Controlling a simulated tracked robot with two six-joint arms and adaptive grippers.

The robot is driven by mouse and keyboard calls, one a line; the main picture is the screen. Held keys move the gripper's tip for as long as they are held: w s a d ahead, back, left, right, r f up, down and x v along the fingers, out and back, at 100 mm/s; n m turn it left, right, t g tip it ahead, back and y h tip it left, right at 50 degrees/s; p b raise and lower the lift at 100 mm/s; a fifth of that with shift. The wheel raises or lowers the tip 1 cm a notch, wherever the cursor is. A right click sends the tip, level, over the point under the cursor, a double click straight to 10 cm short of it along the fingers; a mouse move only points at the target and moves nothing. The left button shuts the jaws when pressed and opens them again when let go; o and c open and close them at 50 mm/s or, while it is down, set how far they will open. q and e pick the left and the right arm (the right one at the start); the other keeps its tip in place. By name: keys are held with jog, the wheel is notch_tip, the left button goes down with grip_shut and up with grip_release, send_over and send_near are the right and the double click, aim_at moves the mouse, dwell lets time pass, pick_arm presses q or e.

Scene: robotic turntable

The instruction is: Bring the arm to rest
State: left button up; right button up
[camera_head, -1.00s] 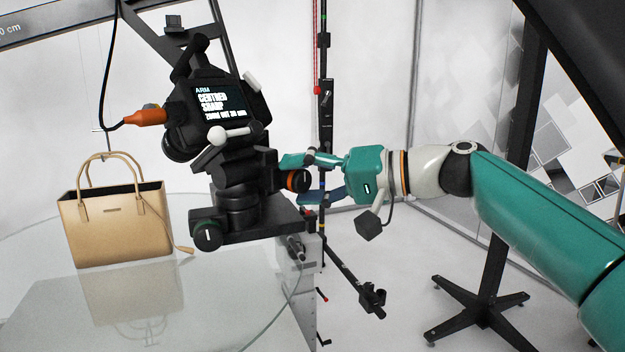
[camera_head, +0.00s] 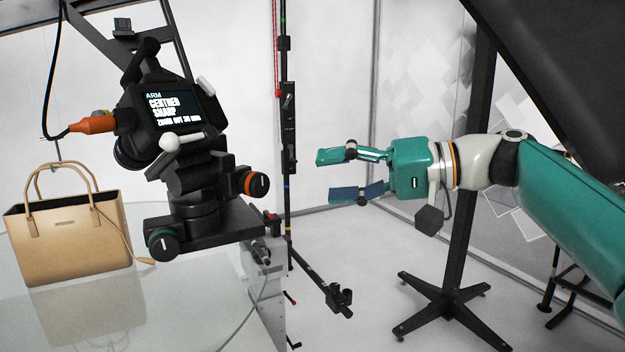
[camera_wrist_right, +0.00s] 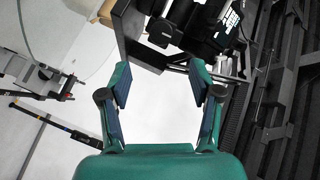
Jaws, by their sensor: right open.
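My right gripper (camera_head: 345,174) is open and empty. It hangs in free air to the right of the camera rig, with a clear gap between its fingertips and the rig's orange-ringed knob (camera_head: 256,183). In the right wrist view its two fingers (camera_wrist_right: 163,92) stand apart with only pale floor between them. My teal right arm (camera_head: 570,200) reaches in from the right edge. The black camera (camera_head: 170,110) shows a lit screen with text and sits on a head with several knobs. My left gripper is not in view.
A tan handbag (camera_head: 80,240) stands on the round glass turntable (camera_head: 190,305) at the left. A dark stand (camera_head: 455,290) with spread feet is below my right arm. A thin vertical pole (camera_head: 289,140) with clamps stands behind. Pale floor (camera_head: 360,270) is open below the gripper.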

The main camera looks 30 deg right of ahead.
jog(key=shift+s+d, duration=0.1)
dwell(0.5)
jog(key=w+a+f+m+g+h, duration=0.1)
jog(key=w+a+f+g, duration=0.25)
jog(key=f, duration=1.15)
jog(key=w+a+f+m+g, duration=0.2)
jog(key=w+a+f, duration=0.2)
jog(key=f, duration=1.1)
notch_tip(320, 180, down, 12)
jog(key=s+a+g+h, duration=0.1)
jog(key=s+a+g, duration=0.1)
jog(key=a, duration=0.1)
jog(key=s+a+f+n+g+h, duration=0.1)
jog(key=s+f+h, duration=0.2)
jog(key=s+f, duration=0.9)
jog(key=s+a+f+n+g+h, duration=0.1)
jog(key=s+f+n+h, duration=0.1)
jog(key=s+f, duration=0.9)
jog(key=shift+s+a+f+n+h, duration=0.35)
jog(key=shift+f+h, duration=0.35)
jog(key=shift+f, duration=2.25)
